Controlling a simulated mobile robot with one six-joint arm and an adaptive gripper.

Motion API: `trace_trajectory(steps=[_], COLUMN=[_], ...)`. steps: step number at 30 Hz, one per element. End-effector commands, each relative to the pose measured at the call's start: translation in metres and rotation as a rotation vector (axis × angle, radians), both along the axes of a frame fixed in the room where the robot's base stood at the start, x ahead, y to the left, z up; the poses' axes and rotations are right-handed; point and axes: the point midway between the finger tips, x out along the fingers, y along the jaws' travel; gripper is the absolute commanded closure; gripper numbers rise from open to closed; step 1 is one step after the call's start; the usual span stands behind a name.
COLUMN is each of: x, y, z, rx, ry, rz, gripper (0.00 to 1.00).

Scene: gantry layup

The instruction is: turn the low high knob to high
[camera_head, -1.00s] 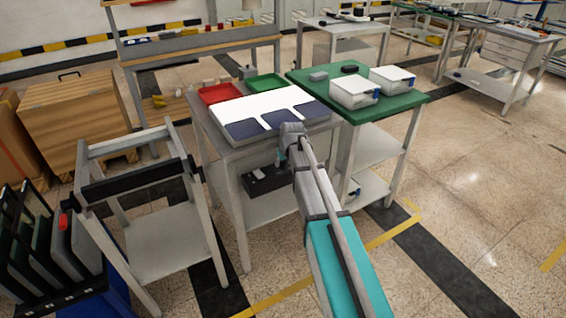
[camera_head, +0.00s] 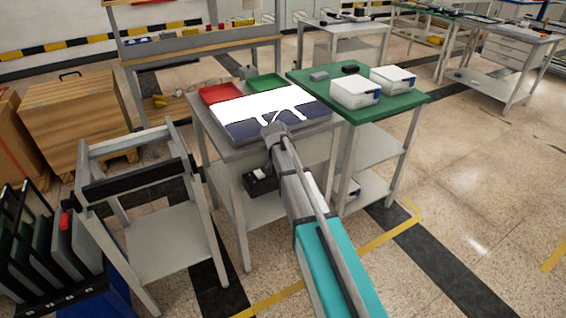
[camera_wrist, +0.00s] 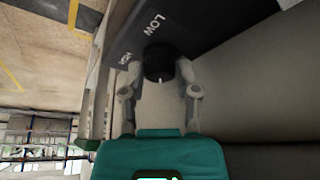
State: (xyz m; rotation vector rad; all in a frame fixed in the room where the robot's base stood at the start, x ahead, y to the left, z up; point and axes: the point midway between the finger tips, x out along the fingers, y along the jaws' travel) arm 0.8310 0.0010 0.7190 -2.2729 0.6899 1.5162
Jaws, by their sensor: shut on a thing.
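In the wrist view, a round black knob (camera_wrist: 159,62) sits on a dark panel (camera_wrist: 185,22). White lettering reads LOW (camera_wrist: 154,24) above the knob and, partly blurred, HIGH (camera_wrist: 126,60) to its left. A small pale mark shows on the knob's lower edge; I cannot tell its exact pointing direction. My gripper (camera_wrist: 160,76) is shut on the knob, one finger on each side. In the head view, my arm's end is at the front edge of the grey table (camera_head: 208,133); my fingers and the knob are hidden there.
A green-topped table (camera_head: 413,98) with white boxes (camera_head: 355,92) adjoins on the right. Red (camera_head: 221,93) and green (camera_head: 267,83) trays lie at the grey table's back. A dark box (camera_head: 259,181) shows below its top. An empty grey frame cart (camera_head: 150,240) stands left.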

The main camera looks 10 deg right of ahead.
Motion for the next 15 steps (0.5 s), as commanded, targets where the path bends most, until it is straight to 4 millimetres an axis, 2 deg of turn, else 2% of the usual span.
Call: trace_trajectory(steps=[6, 15], x=[-0.001, -0.0015], y=[0.0004, 0.0004], z=[-0.0006, -0.0006], rx=[0.001, 0.001], ry=[0.004, 0.005], rz=[-0.071, -0.087], gripper=[1.0, 1.0])
